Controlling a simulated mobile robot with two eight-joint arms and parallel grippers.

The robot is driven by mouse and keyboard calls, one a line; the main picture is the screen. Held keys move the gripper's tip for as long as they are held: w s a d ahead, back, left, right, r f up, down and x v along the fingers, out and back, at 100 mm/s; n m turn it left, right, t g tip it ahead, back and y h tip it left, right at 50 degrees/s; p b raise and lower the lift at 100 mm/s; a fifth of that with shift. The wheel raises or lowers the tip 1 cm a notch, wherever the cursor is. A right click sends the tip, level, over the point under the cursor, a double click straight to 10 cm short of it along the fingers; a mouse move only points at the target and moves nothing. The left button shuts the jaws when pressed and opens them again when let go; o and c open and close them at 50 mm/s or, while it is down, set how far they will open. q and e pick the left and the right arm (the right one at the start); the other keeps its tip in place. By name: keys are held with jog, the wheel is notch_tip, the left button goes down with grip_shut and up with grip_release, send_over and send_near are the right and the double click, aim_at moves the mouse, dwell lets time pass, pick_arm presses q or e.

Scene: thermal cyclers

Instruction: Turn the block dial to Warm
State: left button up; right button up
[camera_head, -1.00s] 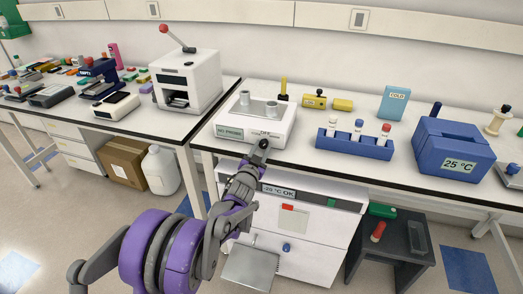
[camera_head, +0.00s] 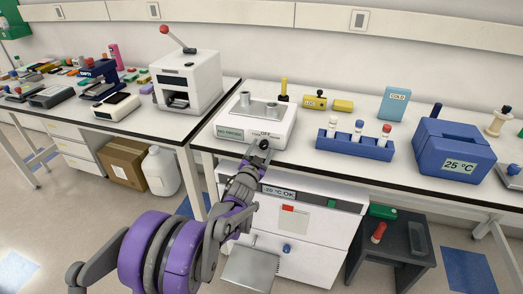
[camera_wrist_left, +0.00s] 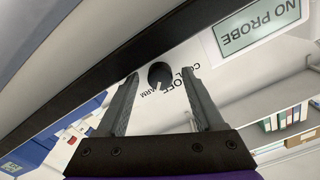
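The white block unit (camera_head: 284,128) stands at the near edge of the bench, with a NO PROBE display on its front. Its round black dial (camera_wrist_left: 159,75) shows in the left wrist view, between upside-down labels that include OFF and a partly hidden WARM. A small light mark is on the dial's label side; I cannot tell exactly which label it points to. My left gripper (camera_head: 262,149) is at the front of the unit. In the wrist view my left gripper (camera_wrist_left: 160,80) is open, with one finger either side of the dial and gaps between. My right gripper is out of view.
A blue rack (camera_head: 355,147) with several tubes stands right of the unit, and a blue 25 °C box (camera_head: 452,150) stands further right. A white press-like machine (camera_head: 187,80) stands on the left bench. A white cabinet (camera_head: 310,235) is below the bench.

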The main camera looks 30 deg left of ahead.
pick_arm(q)
jog(key=v, duration=1.1)
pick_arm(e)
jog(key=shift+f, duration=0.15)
pick_arm(q)
jog(key=shift+w, duration=0.1)
jog(key=shift+d, duration=0.1)
